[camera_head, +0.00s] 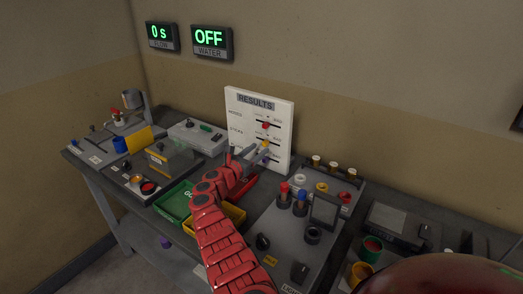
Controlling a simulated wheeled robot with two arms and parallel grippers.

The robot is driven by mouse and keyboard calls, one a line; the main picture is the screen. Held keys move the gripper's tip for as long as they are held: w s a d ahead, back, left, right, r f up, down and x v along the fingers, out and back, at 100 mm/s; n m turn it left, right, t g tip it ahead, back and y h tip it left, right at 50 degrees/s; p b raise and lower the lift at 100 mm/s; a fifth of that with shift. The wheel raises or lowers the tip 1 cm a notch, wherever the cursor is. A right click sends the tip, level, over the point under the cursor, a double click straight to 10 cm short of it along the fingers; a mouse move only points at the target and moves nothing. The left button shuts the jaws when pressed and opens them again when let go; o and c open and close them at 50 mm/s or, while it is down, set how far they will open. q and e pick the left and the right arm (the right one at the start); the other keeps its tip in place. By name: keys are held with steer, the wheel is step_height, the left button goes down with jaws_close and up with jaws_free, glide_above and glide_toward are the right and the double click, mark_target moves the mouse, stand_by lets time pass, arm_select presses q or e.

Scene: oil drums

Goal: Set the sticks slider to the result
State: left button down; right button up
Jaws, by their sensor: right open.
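The white results board (280,108) stands upright at the back of the bench, with several labelled slider rows. The middle row's label looks like "STICKS", and its yellow slider knob (265,143) is near the right part of its track. A red knob (265,125) is on the row above and a purple knob (266,160) on the row below. My right gripper (246,153) is open in front of the board's lower part, close to the yellow knob; I cannot tell if it touches. It partly hides the lower rows. My left gripper is not in view.
A green tray (174,203) and a yellow tray (236,213) lie by my right arm. A grey panel (284,234) with knobs and vials is at right; other devices fill the bench's left. Wall displays read "0 s" (160,33) and "OFF" (210,38).

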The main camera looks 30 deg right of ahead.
mark_target(264, 145)
steer(key=shift+b+x, duration=0.45)
steer(key=shift+x, duration=0.65)
steer(key=shift+w+d, duration=0.3)
steer(key=shift+d, duration=0.1)
jaws_close()
stand_by(0.4)
